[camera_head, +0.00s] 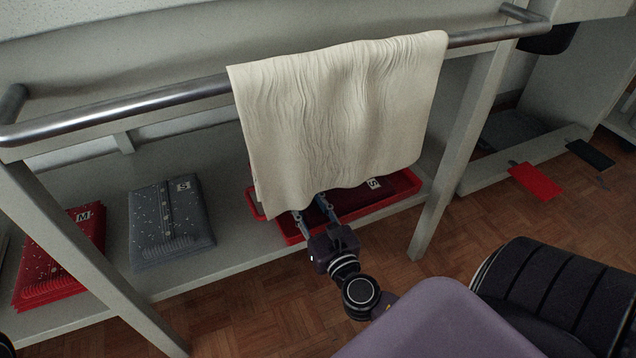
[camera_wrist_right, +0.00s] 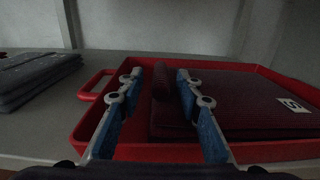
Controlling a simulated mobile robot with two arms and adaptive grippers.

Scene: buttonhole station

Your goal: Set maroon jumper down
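The maroon jumper (camera_wrist_right: 235,98), folded, with a white S tag, lies in a red tray (camera_wrist_right: 82,133) in the right wrist view. A rolled edge of it stands up between my right gripper's (camera_wrist_right: 160,75) fingers, which are apart, with a gap on the left. In the head view the right gripper (camera_head: 310,204) reaches in over the tray's (camera_head: 405,190) front side. A cream cloth (camera_head: 340,115) over the rail hides its fingertips and most of the jumper; the S tag shows below the hem.
The tray stands on a low grey shelf (camera_head: 240,248) under a metal rail (camera_head: 130,103). A grey folded garment (camera_head: 170,225) tagged S and a red one (camera_head: 65,262) tagged M lie to the left. A table leg (camera_head: 455,150) stands to the tray's right.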

